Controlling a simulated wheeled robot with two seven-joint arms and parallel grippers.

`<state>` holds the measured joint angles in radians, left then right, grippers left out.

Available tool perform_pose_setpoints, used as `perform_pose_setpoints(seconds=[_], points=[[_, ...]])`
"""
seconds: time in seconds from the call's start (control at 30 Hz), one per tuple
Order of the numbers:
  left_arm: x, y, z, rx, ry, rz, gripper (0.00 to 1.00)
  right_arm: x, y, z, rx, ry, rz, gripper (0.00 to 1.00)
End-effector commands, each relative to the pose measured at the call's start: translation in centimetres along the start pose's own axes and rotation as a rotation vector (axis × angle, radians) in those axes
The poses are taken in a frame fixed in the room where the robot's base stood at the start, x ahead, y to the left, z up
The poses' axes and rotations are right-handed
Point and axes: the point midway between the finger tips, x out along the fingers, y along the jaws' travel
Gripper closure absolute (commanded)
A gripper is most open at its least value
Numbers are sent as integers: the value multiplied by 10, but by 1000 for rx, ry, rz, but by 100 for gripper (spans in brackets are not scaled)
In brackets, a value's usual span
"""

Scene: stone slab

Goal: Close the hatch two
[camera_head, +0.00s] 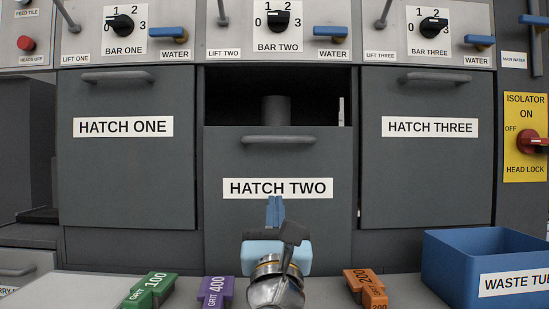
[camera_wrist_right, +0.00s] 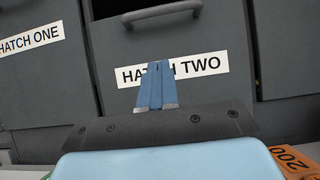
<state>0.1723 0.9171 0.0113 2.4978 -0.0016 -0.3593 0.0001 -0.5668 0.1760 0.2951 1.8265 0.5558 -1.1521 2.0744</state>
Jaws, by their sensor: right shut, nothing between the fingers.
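Hatch two (camera_head: 250,155) is a grey panel in the middle of the cabinet. It stands lower than the hatches beside it, with a dark opening above its top edge. Its bar handle (camera_head: 278,140) runs near the top of the panel, and the handle also shows in the right wrist view (camera_wrist_right: 162,14). My right gripper (camera_head: 275,200) is shut and empty in front of the panel, just below the handle and over the lower edge of the "HATCH TWO" label. In the right wrist view its blue fingers (camera_wrist_right: 157,85) are together and cover part of the label. My left gripper is not in view.
Hatch one (camera_head: 125,175) and hatch three (camera_head: 425,175) cover their openings on either side. A dark cylinder (camera_head: 276,110) stands inside the middle opening. Green (camera_head: 148,291), purple (camera_head: 214,291) and orange (camera_head: 364,286) grit blocks and a blue waste tub (camera_head: 450,265) are in front.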

Motion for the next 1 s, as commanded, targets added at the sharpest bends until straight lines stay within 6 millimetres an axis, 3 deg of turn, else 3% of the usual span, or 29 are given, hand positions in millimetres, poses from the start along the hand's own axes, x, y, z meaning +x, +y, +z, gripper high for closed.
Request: perform_pose_setpoints(seconds=[0.43, 0.5, 0.7, 1.0], points=[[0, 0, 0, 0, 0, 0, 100, 90, 0, -1, -2, -1, -2, 100], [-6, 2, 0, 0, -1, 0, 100, 100, 0, 10, -1, -1, 0, 100], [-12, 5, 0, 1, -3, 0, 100, 115, 0, 25, -2, 0, 0, 100], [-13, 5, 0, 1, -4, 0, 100, 118, 0, 28, -3, 1, 0, 100]])
